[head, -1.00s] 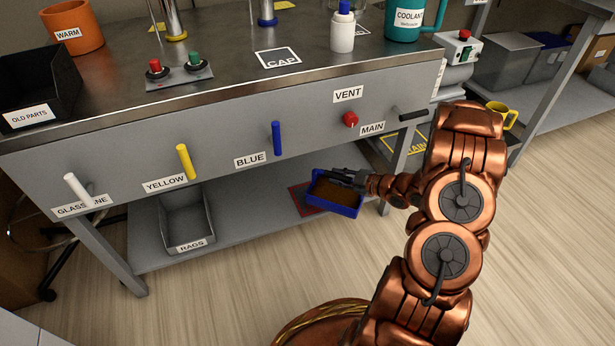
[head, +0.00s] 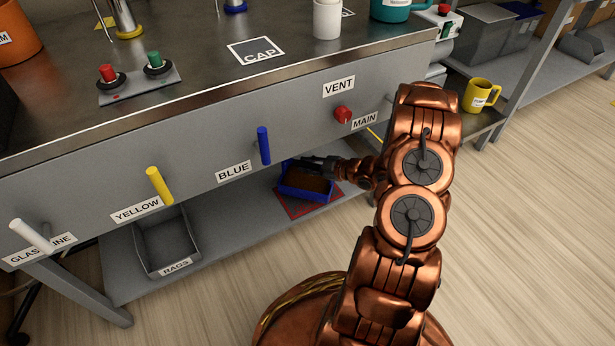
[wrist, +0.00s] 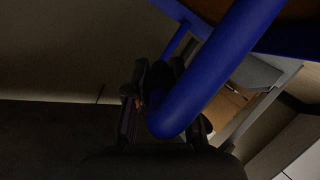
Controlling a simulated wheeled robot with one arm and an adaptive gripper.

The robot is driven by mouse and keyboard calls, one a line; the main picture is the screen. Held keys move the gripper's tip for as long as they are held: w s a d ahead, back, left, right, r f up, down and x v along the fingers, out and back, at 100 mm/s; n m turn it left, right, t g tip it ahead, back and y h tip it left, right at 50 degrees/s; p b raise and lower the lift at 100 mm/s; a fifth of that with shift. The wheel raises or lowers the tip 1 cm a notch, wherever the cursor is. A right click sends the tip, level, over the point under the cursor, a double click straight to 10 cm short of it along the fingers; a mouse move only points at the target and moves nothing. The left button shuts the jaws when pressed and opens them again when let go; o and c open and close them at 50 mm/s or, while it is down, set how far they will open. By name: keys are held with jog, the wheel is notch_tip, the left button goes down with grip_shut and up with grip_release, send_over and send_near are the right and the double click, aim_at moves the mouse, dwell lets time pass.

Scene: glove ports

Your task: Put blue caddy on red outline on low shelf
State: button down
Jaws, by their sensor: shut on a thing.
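The blue caddy (head: 306,194), with a brown inside, is at the low shelf under the bench in the head view. My gripper (head: 318,162) reaches in from the right and is shut on its handle; in the wrist view the thick blue handle (wrist: 215,70) passes between the dark fingers (wrist: 168,95). The red outline (head: 295,208) shows on the shelf below and in front of the caddy, with its rear part hidden by the caddy. I cannot tell whether the caddy touches the shelf or hangs just above it.
A grey RAGS bin (head: 165,245) stands on the low shelf (head: 225,225) to the left. The shelf between bin and outline is clear.

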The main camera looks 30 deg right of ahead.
aim_at(308, 187)
jog(key=shift+f+b, duration=0.8)
jog(key=shift+f, duration=1.2)
jog(key=c, duration=1)
grip_release()
jog(key=shift+s, duration=0.1)
jog(key=p+v, duration=0.4)
jog(key=v, duration=0.8)
